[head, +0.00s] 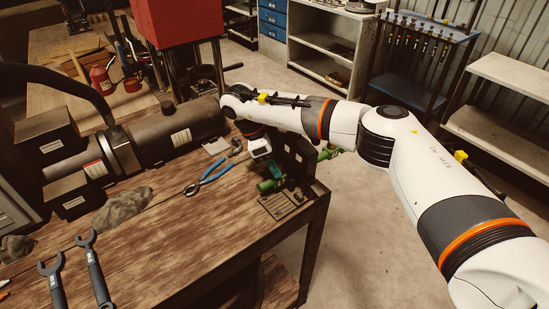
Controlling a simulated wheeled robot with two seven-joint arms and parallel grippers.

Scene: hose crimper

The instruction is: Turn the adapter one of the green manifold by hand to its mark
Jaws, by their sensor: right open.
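The green manifold (268,186) is at the right end of the wooden workbench. Its near-left end shows low, and another green part (328,153) shows to the right behind dark upright parts. My right arm reaches in from the right, and its wrist bends down above the manifold. My right gripper (276,166) is open, just above and behind the near green end. Its fingers are dark against the dark parts, so I cannot tell whether they touch the manifold. Adapter one and its mark cannot be made out. My left gripper is not in view.
Blue-handled pliers (208,179) lie left of the manifold. Two dark wrenches (93,270) lie at the front left. A large dark cylindrical machine (170,135) fills the back left of the bench. The bench front middle is clear. Shelves stand behind.

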